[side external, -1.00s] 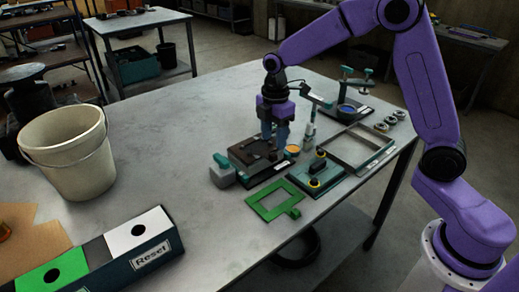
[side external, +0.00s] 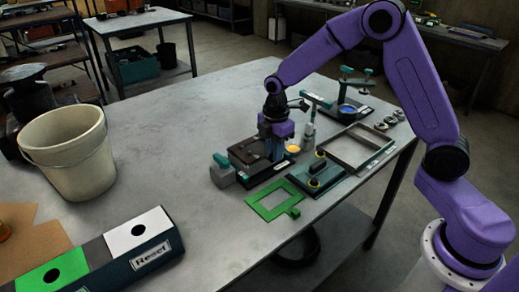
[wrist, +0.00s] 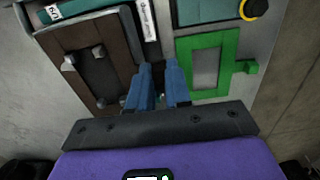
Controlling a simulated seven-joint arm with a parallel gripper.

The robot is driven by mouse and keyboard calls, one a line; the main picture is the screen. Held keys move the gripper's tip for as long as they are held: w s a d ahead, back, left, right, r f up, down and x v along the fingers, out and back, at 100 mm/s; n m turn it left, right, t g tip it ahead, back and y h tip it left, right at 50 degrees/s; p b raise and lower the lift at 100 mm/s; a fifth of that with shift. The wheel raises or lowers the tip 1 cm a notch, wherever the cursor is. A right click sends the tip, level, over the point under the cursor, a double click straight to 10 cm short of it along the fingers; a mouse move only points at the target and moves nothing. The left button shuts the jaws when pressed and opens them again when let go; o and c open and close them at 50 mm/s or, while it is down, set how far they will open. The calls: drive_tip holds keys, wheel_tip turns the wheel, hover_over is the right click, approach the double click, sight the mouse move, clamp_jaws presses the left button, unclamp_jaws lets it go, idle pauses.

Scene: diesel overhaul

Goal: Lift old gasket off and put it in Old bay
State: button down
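A dark brown frame-shaped piece, which looks like the old gasket (wrist: 122,55), lies on the dark block (side external: 240,160) with posts and an opening. In the side view my gripper covers part of it. My gripper (wrist: 159,70) has blue fingers with a gap between them and nothing visible in the gap. It points down over the block's right side in the side view (side external: 275,155); contact cannot be told. A flat green frame with a tab (side external: 268,211) lies on the table in front of the block. No bay marked Old is readable.
A teal plate with yellow-ringed knobs (side external: 320,172) and an open metal tray (side external: 340,150) stand right of the block. A grey piece with a teal top (side external: 222,174) is at its left. A white bucket (side external: 70,155) and a Reset box (side external: 150,255) stand farther left. The table's middle is clear.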

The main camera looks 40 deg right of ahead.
drive_tip(key=shift+r, duration=0.15)
drive_tip(key=shift+r, duration=0.25)
drive_tip(key=r, duration=0.3)
drive_tip(key=shift+s, duration=0.2)
drive_tip(key=s+d+r, duration=0.1)
drive_tip(key=s+r, duration=1.2)
drive_tip(key=r, duration=0.1)
drive_tip(key=shift+s+d+r, duration=0.15)
drive_tip(key=shift+s+d, duration=0.1)
drive_tip(key=shift+d, duration=0.15)
idle(0.3)
